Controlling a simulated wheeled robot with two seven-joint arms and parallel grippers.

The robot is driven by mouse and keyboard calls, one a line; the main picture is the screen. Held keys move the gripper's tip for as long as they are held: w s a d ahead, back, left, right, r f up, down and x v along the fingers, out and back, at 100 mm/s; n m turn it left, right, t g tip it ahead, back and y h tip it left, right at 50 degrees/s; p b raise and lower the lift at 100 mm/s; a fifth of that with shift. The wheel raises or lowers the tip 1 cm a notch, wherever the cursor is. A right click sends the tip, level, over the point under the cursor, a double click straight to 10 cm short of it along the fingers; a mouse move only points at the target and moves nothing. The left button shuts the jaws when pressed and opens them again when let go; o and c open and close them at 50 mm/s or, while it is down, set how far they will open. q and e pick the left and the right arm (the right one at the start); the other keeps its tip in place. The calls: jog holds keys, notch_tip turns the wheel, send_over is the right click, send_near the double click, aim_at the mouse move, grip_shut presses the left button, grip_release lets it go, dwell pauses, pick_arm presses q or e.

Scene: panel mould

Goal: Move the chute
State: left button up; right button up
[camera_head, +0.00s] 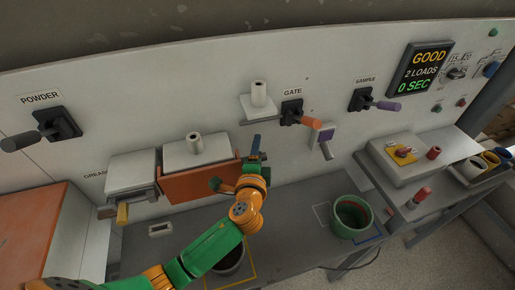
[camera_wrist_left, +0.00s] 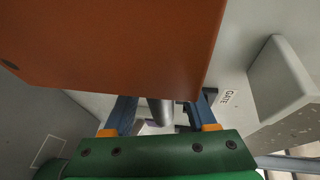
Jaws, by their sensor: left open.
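The chute appears to be the orange-brown box (camera_head: 200,183) below a white block with a round stub on the panel. In the left wrist view its orange face (camera_wrist_left: 115,45) fills the upper part. My left gripper (camera_head: 255,152) is at the chute's right end, fingers toward the panel. In the left wrist view the gripper (camera_wrist_left: 163,112) is open, with a grey rod (camera_wrist_left: 160,110) showing between its blue fingers. I cannot tell whether the fingers touch the rod. My right gripper is not in view.
The gate lever (camera_head: 305,121) and a white block with a stub (camera_head: 259,98) are right of the gripper. A green pot (camera_head: 351,216) stands on the grey bench, and a dark pot (camera_head: 229,262) sits under my left arm. A control box (camera_head: 420,157) is at right.

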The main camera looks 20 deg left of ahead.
pick_arm(q)
jog(key=shift+s+r, duration=0.15)
jog(key=shift+s, duration=0.15)
grip_shut()
dwell(1.1)
